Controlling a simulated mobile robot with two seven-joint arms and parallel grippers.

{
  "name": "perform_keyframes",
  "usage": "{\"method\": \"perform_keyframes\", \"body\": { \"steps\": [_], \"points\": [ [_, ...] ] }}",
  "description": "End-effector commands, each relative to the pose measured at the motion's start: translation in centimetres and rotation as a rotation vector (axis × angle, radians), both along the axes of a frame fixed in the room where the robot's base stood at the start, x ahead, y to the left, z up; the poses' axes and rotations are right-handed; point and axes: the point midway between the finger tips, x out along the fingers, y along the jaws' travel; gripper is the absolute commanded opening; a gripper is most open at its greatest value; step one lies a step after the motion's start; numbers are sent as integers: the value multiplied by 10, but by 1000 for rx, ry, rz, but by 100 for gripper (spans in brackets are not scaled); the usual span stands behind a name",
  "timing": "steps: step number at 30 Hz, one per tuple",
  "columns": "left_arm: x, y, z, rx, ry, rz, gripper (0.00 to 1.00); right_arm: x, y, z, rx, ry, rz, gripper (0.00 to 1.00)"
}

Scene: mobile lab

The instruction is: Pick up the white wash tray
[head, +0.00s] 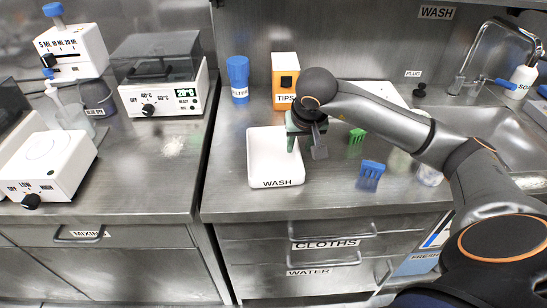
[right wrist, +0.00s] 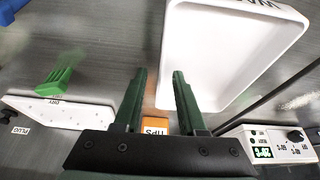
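The white wash tray (head: 262,160), a shallow square tray with a WASH label on its front, sits on the steel counter left of the sink. It also shows in the right wrist view (right wrist: 225,45), at the upper right. My right gripper (head: 305,150) is over the tray's right rim, pointing down. In the right wrist view the gripper (right wrist: 160,72) is open, with one finger over the tray's inside and the other outside its rim. A gap shows between the fingers; I cannot tell whether either touches the rim. My left gripper is not in view.
An orange TIPS box (head: 285,72) and a blue FILTER container (head: 238,78) stand behind the tray.

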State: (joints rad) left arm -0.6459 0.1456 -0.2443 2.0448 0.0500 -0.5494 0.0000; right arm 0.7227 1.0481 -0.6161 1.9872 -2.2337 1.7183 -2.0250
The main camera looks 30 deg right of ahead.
Motion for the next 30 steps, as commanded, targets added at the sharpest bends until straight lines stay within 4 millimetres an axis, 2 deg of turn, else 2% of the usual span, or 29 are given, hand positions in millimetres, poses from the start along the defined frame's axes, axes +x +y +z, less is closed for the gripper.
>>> {"method": "perform_keyframes", "body": {
  "steps": [8,19,30],
  "points": [
    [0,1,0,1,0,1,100,2,-1,-4,0,0,-1,40],
    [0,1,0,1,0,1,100,1,-1,-4,0,0,-1,1],
    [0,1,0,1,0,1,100,1,-1,-4,0,0,-1,0]
  ]
}}
